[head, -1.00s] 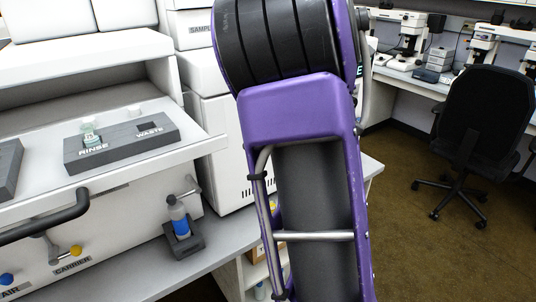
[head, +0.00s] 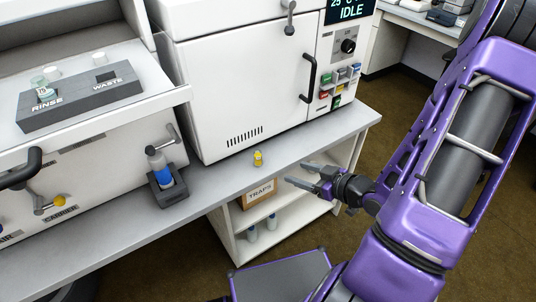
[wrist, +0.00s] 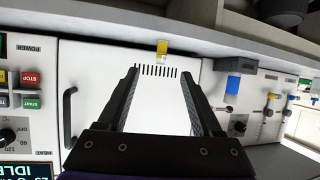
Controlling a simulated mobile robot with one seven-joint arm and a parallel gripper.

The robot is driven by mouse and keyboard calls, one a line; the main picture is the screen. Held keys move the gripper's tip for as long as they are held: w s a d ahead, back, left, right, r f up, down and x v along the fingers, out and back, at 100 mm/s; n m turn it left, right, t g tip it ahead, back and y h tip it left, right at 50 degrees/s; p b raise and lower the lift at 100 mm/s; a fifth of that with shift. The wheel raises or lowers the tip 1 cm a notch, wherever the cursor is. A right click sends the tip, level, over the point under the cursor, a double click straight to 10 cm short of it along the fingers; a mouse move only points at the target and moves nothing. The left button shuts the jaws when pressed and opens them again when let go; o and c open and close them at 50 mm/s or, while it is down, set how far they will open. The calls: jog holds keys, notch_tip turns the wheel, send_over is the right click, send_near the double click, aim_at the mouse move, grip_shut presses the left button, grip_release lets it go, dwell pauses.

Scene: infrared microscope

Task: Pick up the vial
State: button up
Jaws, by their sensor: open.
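In the wrist view my gripper (wrist: 160,73) shows both dark fingers spread.
The white unit (head: 240,85) stands behind the vial. A rinse and waste block (head: 80,100) holds a small glass container. A TRAPS box (head: 259,193) sits on a shelf under the bench (head: 330,130).

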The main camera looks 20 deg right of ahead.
aim_at(261, 158)
jog(key=x, duration=0.4)
jog(key=b+x, duration=0.1)
jog(key=x, duration=0.6)
jog(key=shift+w+a+r+b, duration=0.25)
jog(key=shift+w+a+b, duration=0.1)
jog(key=shift+a, duration=0.1)
jog(key=shift+r+x, duration=0.1)
jog(key=shift+x, duration=1.3)
jog(key=shift+r+x, duration=0.15)
jog(key=shift+x, duration=1.2)
jog(key=shift+a, duration=0.15)
grip_shut()
